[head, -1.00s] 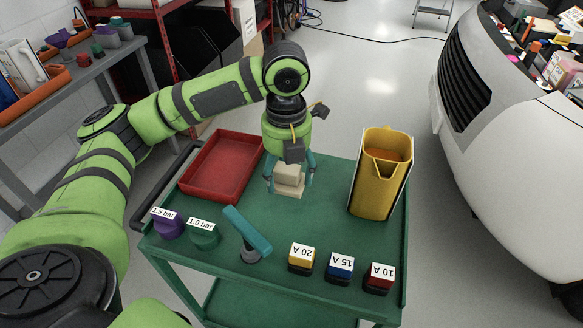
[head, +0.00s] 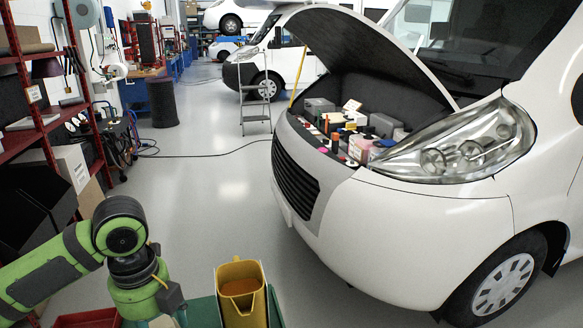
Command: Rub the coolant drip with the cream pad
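My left gripper (head: 148,308) is at the bottom edge of the head view, to the left of the yellow jug. Its fingers are cut off by the frame, so I cannot see whether they grip. A small pale patch (head: 163,322) just under the gripper's body looks like the top of the cream pad; the rest is out of view. I cannot make out the coolant drip. The open engine bay (head: 345,132) of the white motorhome is ahead, packed with coloured parts. My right gripper is not in view.
The yellow jug (head: 241,298) stands on the green cart (head: 203,312), with part of the red tray (head: 88,319) at the left. The motorhome's front (head: 405,225) fills the right side. Clear floor lies between the cart and bumper. Red shelving (head: 75,115) stands at the left.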

